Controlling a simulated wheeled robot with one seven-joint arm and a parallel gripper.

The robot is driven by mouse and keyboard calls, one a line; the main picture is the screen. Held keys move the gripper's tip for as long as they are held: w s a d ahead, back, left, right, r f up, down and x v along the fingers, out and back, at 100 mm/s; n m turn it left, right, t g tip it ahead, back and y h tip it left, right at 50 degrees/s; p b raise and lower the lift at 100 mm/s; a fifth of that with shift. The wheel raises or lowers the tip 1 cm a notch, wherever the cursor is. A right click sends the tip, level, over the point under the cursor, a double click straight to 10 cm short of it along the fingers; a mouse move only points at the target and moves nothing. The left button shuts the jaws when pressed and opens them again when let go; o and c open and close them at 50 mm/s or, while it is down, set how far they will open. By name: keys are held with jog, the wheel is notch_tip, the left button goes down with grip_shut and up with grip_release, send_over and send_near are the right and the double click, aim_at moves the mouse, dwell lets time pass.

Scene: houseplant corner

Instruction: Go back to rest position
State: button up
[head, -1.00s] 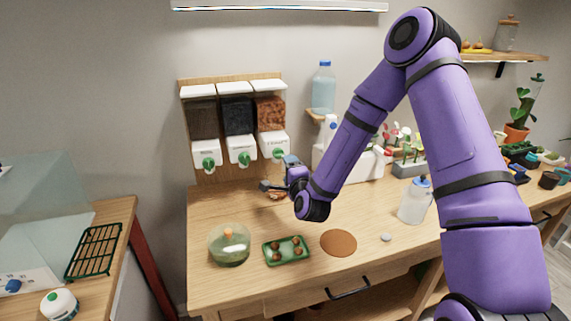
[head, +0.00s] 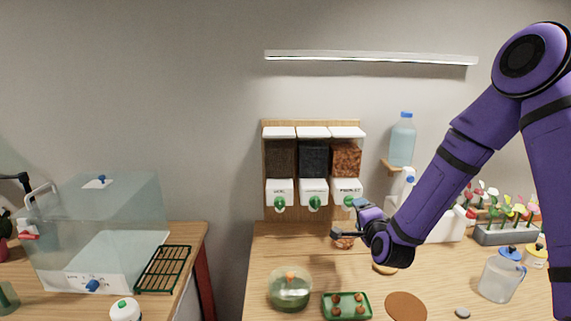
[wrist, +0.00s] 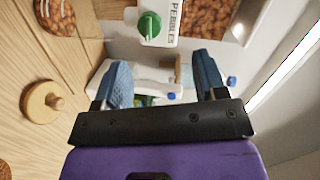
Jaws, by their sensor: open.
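My gripper (head: 352,222) is in the air above the wooden bench, in front of the pebble dispenser (head: 346,190) at the right end of the wall rack. In the wrist view my gripper (wrist: 162,80) shows two blue fingers set wide apart with nothing held between them. The dispenser's green knob (wrist: 150,25) is ahead of the fingers in that view, apart from them. A glass bowl of pebbles (head: 343,241) stands on the bench below my gripper.
The bench holds a glass terrarium (head: 290,289), a green tray (head: 346,306), a brown disc (head: 406,307) and a clear jug (head: 501,275). A wooden knobbed lid (wrist: 42,102) lies beside the bowl. A clear cabinet (head: 100,230) stands on the left table.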

jog(key=s+d+r+n+g, duration=0.3)
jog(key=s+r+n+g, duration=0.3)
jog(key=s+r+n, duration=0.7)
jog(key=s+d+r+g, duration=0.1)
jog(key=s+r, duration=0.2)
jog(key=s, duration=0.5)
jog(key=s+d+r+n+g+h, duration=0.1)
jog(key=s+r+g, duration=0.1)
jog(key=s, duration=0.6)
jog(key=s+d+r+g, duration=0.2)
jog(key=s+r, duration=0.2)
jog(key=s, duration=0.5)
jog(key=shift+r, duration=0.35)
